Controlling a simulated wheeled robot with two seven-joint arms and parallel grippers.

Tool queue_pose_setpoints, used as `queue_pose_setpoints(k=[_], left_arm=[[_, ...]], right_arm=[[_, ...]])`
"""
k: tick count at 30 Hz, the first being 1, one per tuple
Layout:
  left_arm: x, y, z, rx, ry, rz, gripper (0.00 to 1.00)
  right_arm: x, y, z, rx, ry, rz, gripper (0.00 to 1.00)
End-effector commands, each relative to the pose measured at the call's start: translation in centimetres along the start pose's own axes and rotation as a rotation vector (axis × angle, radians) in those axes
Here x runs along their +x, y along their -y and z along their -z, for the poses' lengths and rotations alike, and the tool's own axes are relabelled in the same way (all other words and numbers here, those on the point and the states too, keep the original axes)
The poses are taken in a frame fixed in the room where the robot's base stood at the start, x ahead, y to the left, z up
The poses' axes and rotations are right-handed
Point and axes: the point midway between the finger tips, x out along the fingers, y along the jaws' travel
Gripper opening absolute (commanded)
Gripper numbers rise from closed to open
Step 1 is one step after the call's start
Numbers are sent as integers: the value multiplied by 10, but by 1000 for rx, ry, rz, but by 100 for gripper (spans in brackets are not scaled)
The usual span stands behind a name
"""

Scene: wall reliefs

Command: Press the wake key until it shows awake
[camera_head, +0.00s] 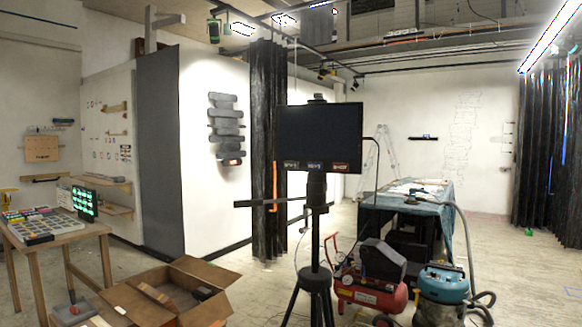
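A dark monitor screen (318,135) stands on a black tripod (315,245) in the middle of the view. Along its lower edge sit three small labelled keys: a left one (291,163), a middle one (315,166) and a red one (341,167). Their lettering is too small to read, so I cannot tell which is the wake key. The screen looks dark and shows no readable word. A smaller panel with glowing green marks (85,203) stands on the left table. Neither of my grippers is in view.
An open cardboard box (208,271) lies at the front left, near the wooden table (60,238). A red compressor (370,295) and a teal vacuum (442,284) stand right of the tripod. A draped worktable (432,208) is behind them. Floor at the far right is largely clear.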

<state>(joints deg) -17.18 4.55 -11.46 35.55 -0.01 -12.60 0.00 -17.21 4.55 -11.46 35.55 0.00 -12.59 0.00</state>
Motion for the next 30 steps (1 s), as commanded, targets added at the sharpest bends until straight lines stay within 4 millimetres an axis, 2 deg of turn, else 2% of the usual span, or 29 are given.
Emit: queue_pose_setpoints(k=[6, 15, 30], left_arm=[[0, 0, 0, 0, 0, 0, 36], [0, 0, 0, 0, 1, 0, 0], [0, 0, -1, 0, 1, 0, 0]], right_arm=[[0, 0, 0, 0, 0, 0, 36], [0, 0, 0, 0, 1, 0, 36], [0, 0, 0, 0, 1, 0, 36]])
